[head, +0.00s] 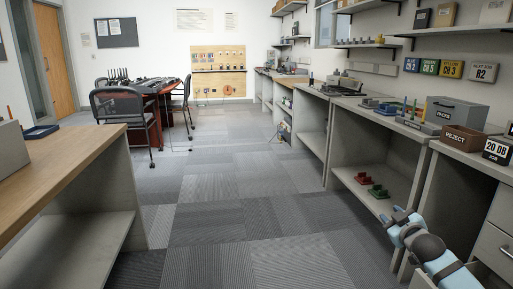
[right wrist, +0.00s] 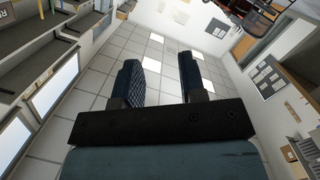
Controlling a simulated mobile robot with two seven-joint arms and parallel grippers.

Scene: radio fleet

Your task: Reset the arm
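My right arm comes in at the lower right of the head view, light blue with dark joints. Its gripper (head: 398,217) points up and left, in front of the shelf bench on the right. In the right wrist view, the two dark ribbed fingers of this gripper (right wrist: 160,80) stand apart with nothing between them. Behind them show the ceiling panels and the walls, tilted. My left gripper and left arm are not in view.
A grey bench (head: 345,150) runs along the right, with a PACKS box (head: 455,113) and REJECT bin (head: 462,140). Red and green parts lie on its lower shelf. A wood-topped counter (head: 60,160) stands left. The carpeted floor (head: 230,215) between is clear, with chairs farther back.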

